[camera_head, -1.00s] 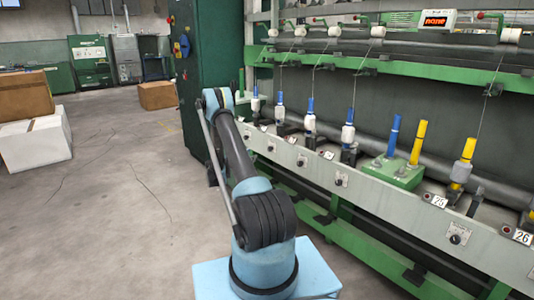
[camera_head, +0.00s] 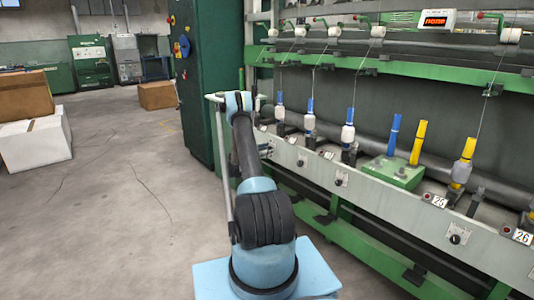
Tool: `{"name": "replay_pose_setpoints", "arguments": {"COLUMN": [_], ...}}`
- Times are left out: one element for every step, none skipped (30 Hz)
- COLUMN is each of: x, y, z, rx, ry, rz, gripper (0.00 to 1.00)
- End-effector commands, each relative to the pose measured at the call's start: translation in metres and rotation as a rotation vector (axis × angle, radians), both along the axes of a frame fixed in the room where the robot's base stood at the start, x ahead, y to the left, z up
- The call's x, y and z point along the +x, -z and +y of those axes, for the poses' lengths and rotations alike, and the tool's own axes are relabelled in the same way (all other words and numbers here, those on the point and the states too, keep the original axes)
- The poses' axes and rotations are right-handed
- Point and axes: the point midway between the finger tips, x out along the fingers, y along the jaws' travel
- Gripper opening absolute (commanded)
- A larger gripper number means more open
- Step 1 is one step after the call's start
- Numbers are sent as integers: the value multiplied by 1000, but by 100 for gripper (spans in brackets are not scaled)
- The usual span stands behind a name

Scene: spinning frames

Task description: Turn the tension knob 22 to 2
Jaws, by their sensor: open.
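The frame's pale front rail (camera_head: 375,196) carries several small dark knobs, among them one near the middle (camera_head: 339,182) and one at the right (camera_head: 455,239). Another small knob (camera_head: 300,163) sits farther left on the rail. No label 22 can be read, so I cannot tell which knob is 22, and no dial setting is legible. My arm rises at the centre and reaches toward the far left end of the rail, covering part of it. My gripper cannot be made out; the arm's blue end is in front of where it would be.
A green cabinet (camera_head: 205,70) stands behind my arm. Boxes (camera_head: 35,140) lie left; the floor (camera_head: 120,220) between is clear.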

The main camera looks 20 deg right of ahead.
Motion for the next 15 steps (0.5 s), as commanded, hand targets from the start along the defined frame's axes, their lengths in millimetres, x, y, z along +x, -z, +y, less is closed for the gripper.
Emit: {"name": "replay_pose_setpoints", "arguments": {"x": [0, 0, 0, 0, 0, 0, 0, 0, 0, 0, 0, 0, 0, 0, 0], "y": [0, 0, 0, 0, 0, 0, 0, 0, 0, 0, 0, 0, 0, 0, 0], "z": [-1, -1, -1, -1, -1, -1, -1, -1, -1, -1, -1, -1, -1, -1, -1], "rx": [0, 0, 0, 0, 0, 0, 0, 0, 0, 0, 0, 0, 0, 0, 0], "ry": [0, 0, 0, 0, 0, 0, 0, 0, 0, 0, 0, 0, 0, 0, 0], "rz": [0, 0, 0, 0, 0, 0, 0, 0, 0, 0, 0, 0, 0, 0, 0], "gripper": [47, 47, 47, 47, 47, 47, 47, 47, 38, 31, 24, 15, 8, 3, 3]}}
